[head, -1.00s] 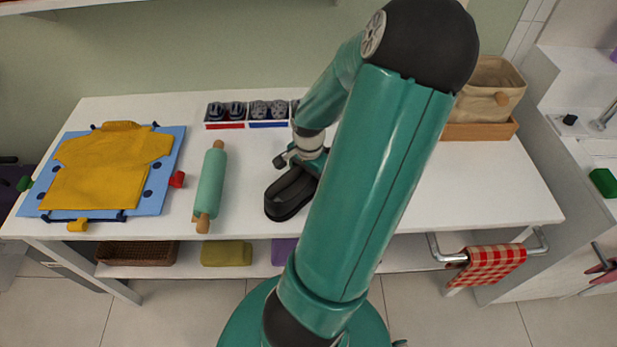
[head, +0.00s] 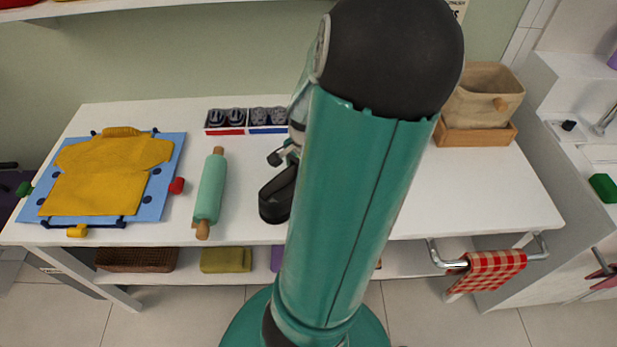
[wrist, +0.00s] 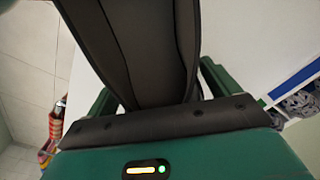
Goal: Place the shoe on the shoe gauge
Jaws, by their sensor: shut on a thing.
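A black shoe (head: 277,197) shows in the head view above or on the white table, right of the rolling pin; my arm hides its right part. In the wrist view the dark shoe (wrist: 135,45) fills the space between the green fingers of my gripper (wrist: 155,92), which is shut on it. My arm covers most of my gripper in the head view. I cannot make out the shoe gauge in either view; my arm hides part of the table. I cannot tell whether the shoe touches the table.
The white table (head: 460,190) has clear room at right. A green rolling pin (head: 210,187) and a yellow shirt (head: 95,180) on a blue board (head: 163,180) lie at left. Small trays (head: 226,132) stand at the back, a beige basket (head: 483,95) at back right. A checkered towel (head: 494,272) hangs in front.

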